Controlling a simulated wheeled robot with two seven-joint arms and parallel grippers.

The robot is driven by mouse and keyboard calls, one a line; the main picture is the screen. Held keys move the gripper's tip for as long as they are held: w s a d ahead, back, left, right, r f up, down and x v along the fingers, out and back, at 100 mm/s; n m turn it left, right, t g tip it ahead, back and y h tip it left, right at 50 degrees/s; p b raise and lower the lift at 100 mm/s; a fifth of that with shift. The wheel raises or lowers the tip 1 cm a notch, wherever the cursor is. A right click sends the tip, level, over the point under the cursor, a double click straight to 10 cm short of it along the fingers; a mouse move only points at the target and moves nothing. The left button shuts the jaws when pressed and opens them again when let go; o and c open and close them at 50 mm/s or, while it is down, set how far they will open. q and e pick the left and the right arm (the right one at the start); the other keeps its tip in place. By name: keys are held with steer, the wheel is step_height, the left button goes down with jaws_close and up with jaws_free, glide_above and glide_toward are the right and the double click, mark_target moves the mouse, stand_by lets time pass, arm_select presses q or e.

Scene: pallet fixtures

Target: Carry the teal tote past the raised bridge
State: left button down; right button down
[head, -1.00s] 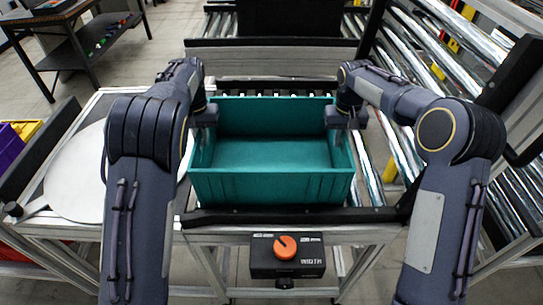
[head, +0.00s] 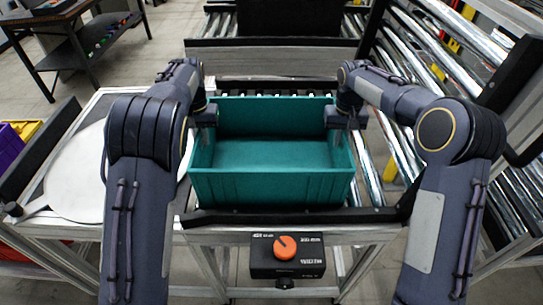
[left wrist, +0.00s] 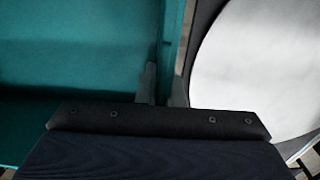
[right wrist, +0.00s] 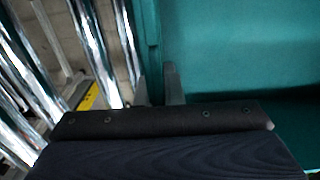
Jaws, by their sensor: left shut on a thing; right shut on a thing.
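The teal tote (head: 270,187) is open-topped and looks empty. It sits on or just over the roller conveyor in the middle of the head view; I cannot tell whether it touches the rollers. My left gripper (head: 205,118) is shut on its left side wall, and the left wrist view shows a finger (left wrist: 150,82) against that wall. My right gripper (head: 338,119) is shut on the right side wall, with fingers (right wrist: 157,88) straddling it in the right wrist view. I cannot make out the raised bridge with certainty.
A black control box (head: 287,258) with an orange knob is on the front frame. A round white plate (head: 82,180) lies left of the tote. Roller lanes (head: 445,70) run along the right. A grey crossbar (head: 270,55) stands behind the tote.

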arm_select(q)
steer(key=shift+r, duration=0.2)
arm_select(e)
steer(key=shift+r, duration=0.2)
